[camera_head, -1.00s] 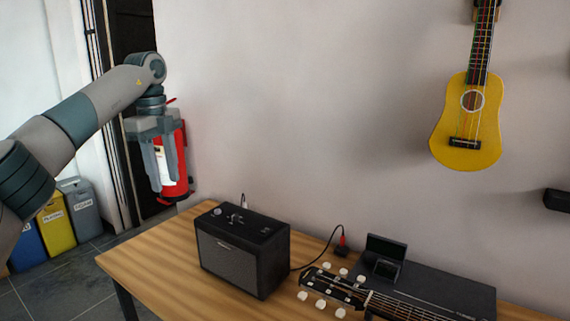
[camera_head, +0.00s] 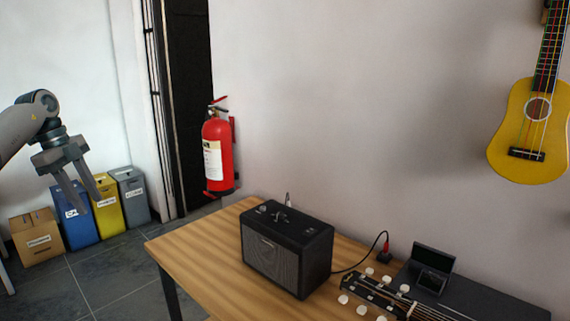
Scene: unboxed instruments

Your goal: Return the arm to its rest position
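My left arm comes in from the left edge. Its gripper (camera_head: 91,203) points down, with its two fingers apart and nothing between them. It hangs in the air in front of the blue and yellow bins, clear of the table. My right arm and gripper do not show.
A wooden table (camera_head: 190,246) carries a black amplifier (camera_head: 287,252), a guitar headstock (camera_head: 375,291) and a dark case (camera_head: 480,298). A red fire extinguisher (camera_head: 218,155) and a yellow ukulele (camera_head: 529,140) hang on the wall. Several bins, one blue (camera_head: 74,218), and a cardboard box (camera_head: 38,238) stand left.

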